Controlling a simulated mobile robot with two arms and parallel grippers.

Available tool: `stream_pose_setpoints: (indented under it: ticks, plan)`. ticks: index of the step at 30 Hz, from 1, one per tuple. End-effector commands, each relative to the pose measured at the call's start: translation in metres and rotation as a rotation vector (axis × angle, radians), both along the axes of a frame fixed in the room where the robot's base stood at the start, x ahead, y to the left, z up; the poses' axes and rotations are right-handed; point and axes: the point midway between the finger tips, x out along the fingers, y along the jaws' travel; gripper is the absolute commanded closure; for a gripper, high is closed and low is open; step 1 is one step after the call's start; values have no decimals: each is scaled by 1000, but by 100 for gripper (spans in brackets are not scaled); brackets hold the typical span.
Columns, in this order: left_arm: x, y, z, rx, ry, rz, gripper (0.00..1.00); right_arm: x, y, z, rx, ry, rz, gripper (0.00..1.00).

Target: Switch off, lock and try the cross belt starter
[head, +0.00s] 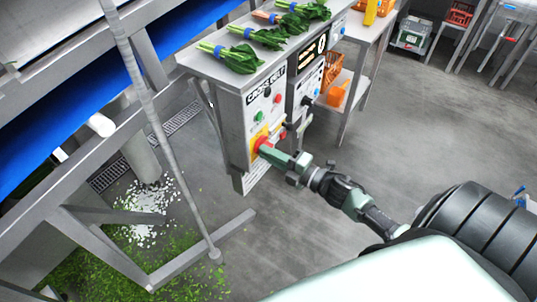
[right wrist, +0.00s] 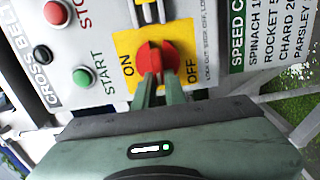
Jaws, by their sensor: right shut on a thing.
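The cross belt starter is a grey box (head: 232,98) labelled CROSS BELT on a steel stand. Low on its front is a yellow plate (head: 257,137) with a red rotary handle. In the right wrist view the red handle (right wrist: 171,54) sits on the yellow plate (right wrist: 122,43) between the words ON and OFF. Which way it points I cannot tell. My right gripper (head: 266,149) is shut on this handle, its fingers hiding part of it. A red STOP button (right wrist: 57,12) and green START button (right wrist: 83,76) are beside the plate. A metal fitting (right wrist: 150,12) shows at the plate's edge. My left gripper is out of view.
Bunches of greens (head: 240,57) lie on top of the starter. A second control box (head: 307,82) adjoins it on the right. A shelf (head: 345,103) holds orange items. A blue belt (head: 95,78) and steel frame stand left.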

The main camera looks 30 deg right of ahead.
Motion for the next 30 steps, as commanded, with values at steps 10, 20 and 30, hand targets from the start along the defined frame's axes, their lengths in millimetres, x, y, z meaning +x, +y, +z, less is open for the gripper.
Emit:
stream_pose_setpoints:
  ticks: [10,20,30]
  plan:
    - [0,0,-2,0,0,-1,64,-1,0,-2,-34,-11,0,100]
    - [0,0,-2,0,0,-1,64,-1,0,-2,-33,-11,0,69]
    - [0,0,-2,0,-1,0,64,-2,0,-1,-32,-12,0,67]
